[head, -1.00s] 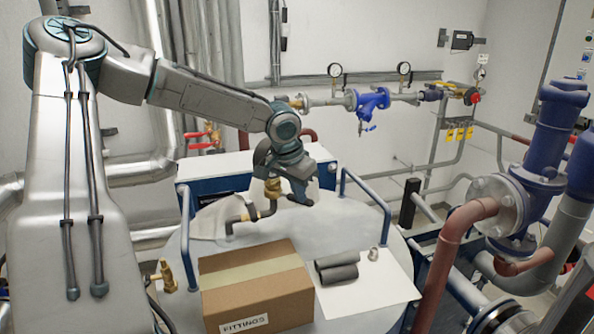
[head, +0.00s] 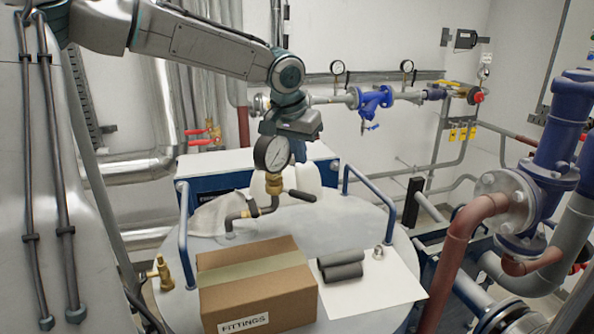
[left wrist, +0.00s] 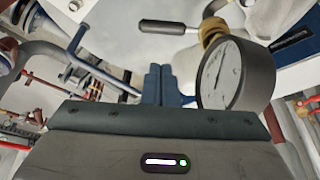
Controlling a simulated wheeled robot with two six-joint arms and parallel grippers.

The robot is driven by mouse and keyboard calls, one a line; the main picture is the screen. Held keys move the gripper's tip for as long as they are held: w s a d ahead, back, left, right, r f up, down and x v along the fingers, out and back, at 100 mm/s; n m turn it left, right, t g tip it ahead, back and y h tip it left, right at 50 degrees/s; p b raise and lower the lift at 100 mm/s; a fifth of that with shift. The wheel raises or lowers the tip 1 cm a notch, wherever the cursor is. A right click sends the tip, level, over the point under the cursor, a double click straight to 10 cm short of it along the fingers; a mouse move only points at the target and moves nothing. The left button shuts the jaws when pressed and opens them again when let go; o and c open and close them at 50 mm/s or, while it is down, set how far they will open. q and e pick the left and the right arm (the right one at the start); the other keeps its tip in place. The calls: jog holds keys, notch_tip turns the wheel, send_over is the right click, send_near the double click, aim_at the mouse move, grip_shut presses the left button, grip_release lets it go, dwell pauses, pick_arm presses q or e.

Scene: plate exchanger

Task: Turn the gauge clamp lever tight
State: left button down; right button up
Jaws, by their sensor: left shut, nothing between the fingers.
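The pressure gauge (head: 272,153), with a white dial and black rim, stands upright on a brass fitting (head: 274,184) above the tank. The dark clamp lever (head: 302,195) sticks out to the right of the fitting. My left gripper (head: 298,150) is above the lever, just right of and partly behind the gauge. In the left wrist view, its fingers (left wrist: 158,84) are together and empty. The gauge (left wrist: 238,72) appears right of them, and the lever (left wrist: 163,27) lies beyond their tips, apart from them. My right gripper is not in view.
A cardboard FITTINGS box (head: 255,290), dark foam tubes (head: 340,265) and a white sheet (head: 395,287) lie on the tank top (head: 320,225). Blue rails (head: 183,220) flank the gauge. A brass valve (head: 163,272) stands at the front left. Blue and red pipework fills the right.

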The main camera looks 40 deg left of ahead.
aim_at(298, 195)
pick_arm(q)
jog(key=p+x, duration=0.3)
jog(key=x, duration=0.6)
jog(key=shift+f, duration=0.35)
jog(key=shift+w, duration=0.2)
